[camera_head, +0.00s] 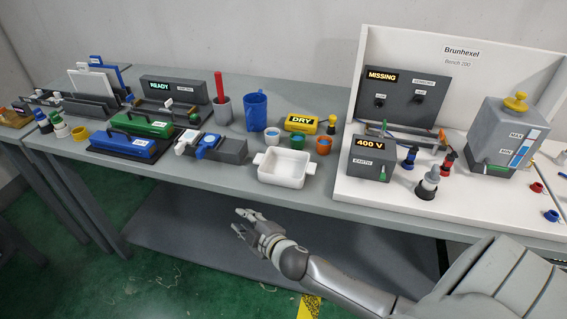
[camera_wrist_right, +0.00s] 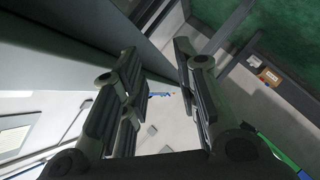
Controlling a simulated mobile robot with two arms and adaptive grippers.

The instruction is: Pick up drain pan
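The drain pan looks to be the white rectangular pan (camera_head: 282,182) with side handles, near the front edge of the bench in the head view. It sits upright and looks empty. My right gripper (camera_head: 241,222) is in front of the bench edge, to the lower left of the pan and apart from it. Its fingers are spread, with nothing between them; the open fingers also show in the right wrist view (camera_wrist_right: 165,95). I cannot make out the pan in the wrist view. My left gripper is not in view.
Left of the pan are a grey block with a blue part (camera_head: 208,146) and a blue case (camera_head: 125,143). Behind it stand small cups (camera_head: 272,136), a blue mug (camera_head: 256,110) and a yellow DRY box (camera_head: 301,124). The white panel station (camera_head: 385,190) is close on its right.

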